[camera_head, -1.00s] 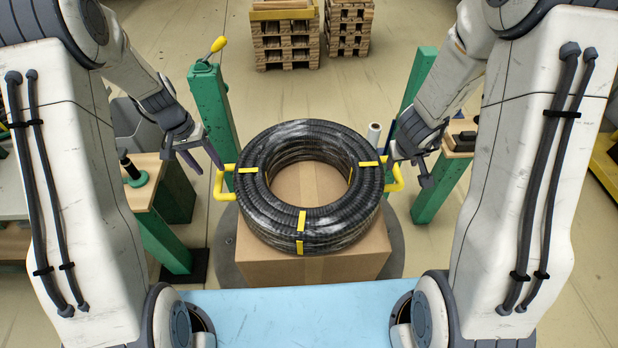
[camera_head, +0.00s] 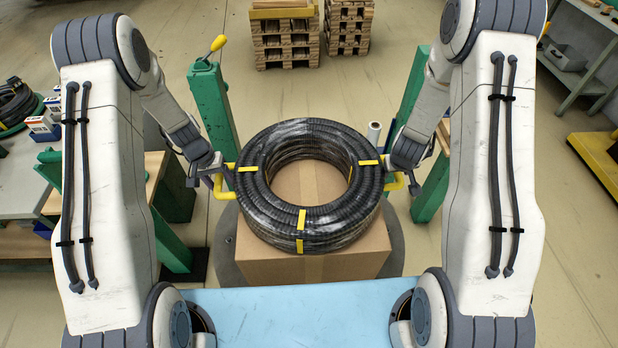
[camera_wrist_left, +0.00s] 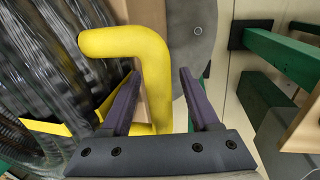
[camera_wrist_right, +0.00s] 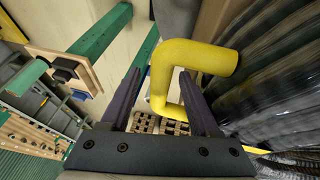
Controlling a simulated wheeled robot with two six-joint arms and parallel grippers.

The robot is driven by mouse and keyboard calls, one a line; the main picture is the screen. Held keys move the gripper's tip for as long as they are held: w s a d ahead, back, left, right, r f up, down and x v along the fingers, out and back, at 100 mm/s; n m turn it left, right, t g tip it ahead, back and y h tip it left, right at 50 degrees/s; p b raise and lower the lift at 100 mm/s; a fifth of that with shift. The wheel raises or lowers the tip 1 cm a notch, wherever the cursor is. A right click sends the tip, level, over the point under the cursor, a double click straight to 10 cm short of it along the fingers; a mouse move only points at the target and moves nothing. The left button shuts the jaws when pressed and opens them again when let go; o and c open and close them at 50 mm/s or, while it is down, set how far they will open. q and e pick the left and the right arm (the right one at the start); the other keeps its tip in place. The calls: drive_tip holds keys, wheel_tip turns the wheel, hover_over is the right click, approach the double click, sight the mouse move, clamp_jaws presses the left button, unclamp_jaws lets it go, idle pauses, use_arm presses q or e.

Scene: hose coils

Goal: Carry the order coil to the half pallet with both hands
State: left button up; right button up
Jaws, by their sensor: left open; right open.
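The black coil (camera_head: 258,205), wrapped in clear film with yellow tape bands, lies flat on a cardboard box (camera_head: 315,268). A yellow handle sticks out on each side. My left gripper (camera_head: 217,179) is at the left handle (camera_head: 222,192); in the left wrist view its open fingers (camera_wrist_left: 161,72) stand on either side of the yellow bar (camera_wrist_left: 158,85). My right gripper (camera_head: 408,178) is at the right handle (camera_head: 396,185); in the right wrist view its open fingers (camera_wrist_right: 158,73) straddle the bar (camera_wrist_right: 162,80). I cannot tell which thing is the half pallet.
Two stacks of wooden pallets (camera_head: 286,45) stand at the back. Green posts (camera_head: 214,105) rise behind the coil on both sides. A bench (camera_head: 25,185) is at left, a yellow platform (camera_head: 600,160) at right. The floor between is mostly clear.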

use_arm(q)
clamp_jaws()
use_arm(e)
clamp_jaws()
idle(1.2)
use_arm(q)
drive_tip(key=shift+w+r, duration=0.15)
drive_tip(key=shift+r, duration=0.05)
use_arm(e)
drive_tip(key=shift+w+r, duration=0.15)
drive_tip(key=shift+r, duration=0.05)
